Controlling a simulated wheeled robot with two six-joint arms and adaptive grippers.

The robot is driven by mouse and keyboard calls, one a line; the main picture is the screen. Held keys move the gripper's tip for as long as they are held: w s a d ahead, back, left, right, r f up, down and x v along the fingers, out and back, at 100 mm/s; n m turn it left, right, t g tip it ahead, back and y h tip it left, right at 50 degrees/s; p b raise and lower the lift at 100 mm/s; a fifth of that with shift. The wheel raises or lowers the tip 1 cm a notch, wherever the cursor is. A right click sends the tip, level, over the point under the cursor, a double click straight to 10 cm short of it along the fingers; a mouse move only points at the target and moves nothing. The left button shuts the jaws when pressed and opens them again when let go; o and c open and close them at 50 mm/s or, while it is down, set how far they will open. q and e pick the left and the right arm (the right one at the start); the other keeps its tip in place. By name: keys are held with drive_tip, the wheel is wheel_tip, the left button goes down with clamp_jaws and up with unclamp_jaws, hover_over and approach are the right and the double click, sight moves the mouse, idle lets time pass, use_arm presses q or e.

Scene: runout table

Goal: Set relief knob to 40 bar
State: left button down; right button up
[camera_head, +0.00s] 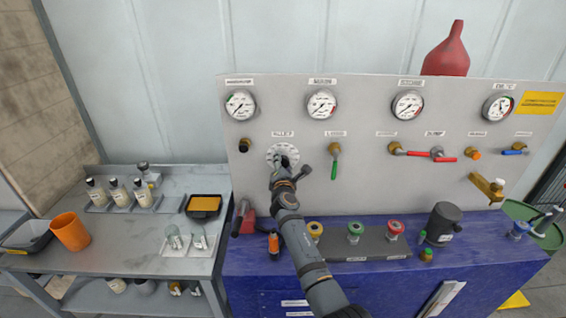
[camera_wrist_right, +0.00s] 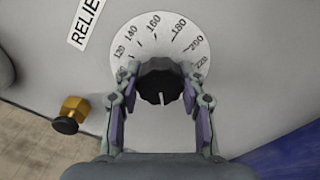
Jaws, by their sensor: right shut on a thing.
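The relief knob (camera_wrist_right: 161,84) is black with a white pointer mark and sits in front of a round white dial (camera_wrist_right: 133,35) on the grey panel. The knob's white mark points down toward my gripper in that view. My right gripper (camera_wrist_right: 160,97) is shut on the knob, one finger on each side. In the head view the dial (camera_head: 283,150) shows behind my right gripper (camera_head: 285,165). My left gripper is not in view.
Several gauges, such as the left one (camera_head: 240,104), line the panel top. A brass fitting (camera_head: 244,145) is left of the dial and a green-handled valve (camera_head: 335,165) right of it. The blue bench (camera_head: 255,285) below holds valves and tools. A side table (camera_head: 150,262) stands left.

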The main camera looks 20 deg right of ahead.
drive_tip(key=shift+f, duration=0.15)
drive_tip(key=o, duration=1)
drive_tip(key=shift+c, duration=0.2)
drive_tip(key=shift+o, duration=1)
